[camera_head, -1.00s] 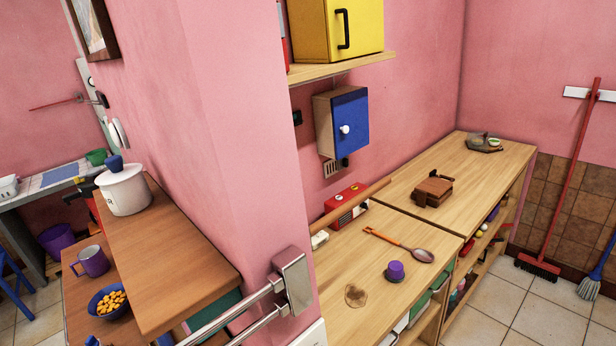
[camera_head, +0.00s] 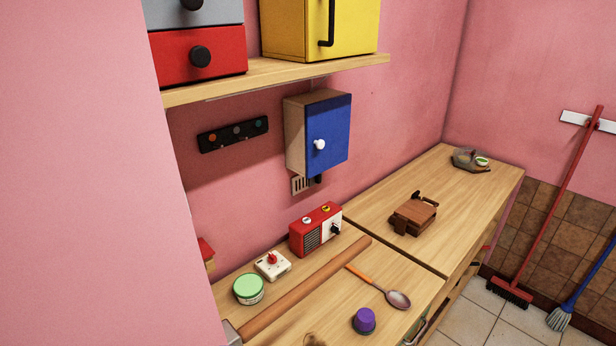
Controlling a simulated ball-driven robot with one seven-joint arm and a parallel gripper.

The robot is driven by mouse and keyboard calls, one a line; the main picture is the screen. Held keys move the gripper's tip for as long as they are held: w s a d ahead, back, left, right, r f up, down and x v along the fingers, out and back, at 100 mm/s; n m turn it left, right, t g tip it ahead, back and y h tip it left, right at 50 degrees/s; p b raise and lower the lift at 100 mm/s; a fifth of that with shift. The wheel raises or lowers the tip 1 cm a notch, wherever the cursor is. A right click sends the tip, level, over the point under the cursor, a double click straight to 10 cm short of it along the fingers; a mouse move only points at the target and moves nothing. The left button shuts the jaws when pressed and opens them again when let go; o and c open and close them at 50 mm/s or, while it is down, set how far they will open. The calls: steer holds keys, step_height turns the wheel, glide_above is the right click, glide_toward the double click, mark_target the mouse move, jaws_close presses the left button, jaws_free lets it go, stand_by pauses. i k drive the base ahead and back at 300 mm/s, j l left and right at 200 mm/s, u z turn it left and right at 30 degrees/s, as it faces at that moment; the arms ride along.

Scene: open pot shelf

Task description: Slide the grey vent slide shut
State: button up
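A small slotted vent (camera_head: 301,184), grey-beige, is on the pink wall just below the blue-doored wall cabinet (camera_head: 328,135). A dark knob-like piece (camera_head: 318,179) shows at its right end. The cabinet hides the vent's upper part, and the vent is too small here to tell how far its slots are open. My gripper is not in view.
A pink wall edge fills the left. A wooden shelf (camera_head: 270,78) with red and yellow cabinets is above. Below, the wooden counter holds a red radio (camera_head: 315,229), a white switch box (camera_head: 272,265), a green-lidded jar (camera_head: 248,289), a spoon (camera_head: 397,299) and a purple-topped object (camera_head: 364,320).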

mark_target(317, 180)
steer(key=i+l+z, duration=0.25)
steer(key=i+l, duration=0.4)
steer(key=i+l+z, duration=0.15)
steer(key=i, duration=0.5)
steer(key=i+l+z, duration=0.2)
steer(key=i, duration=0.5)
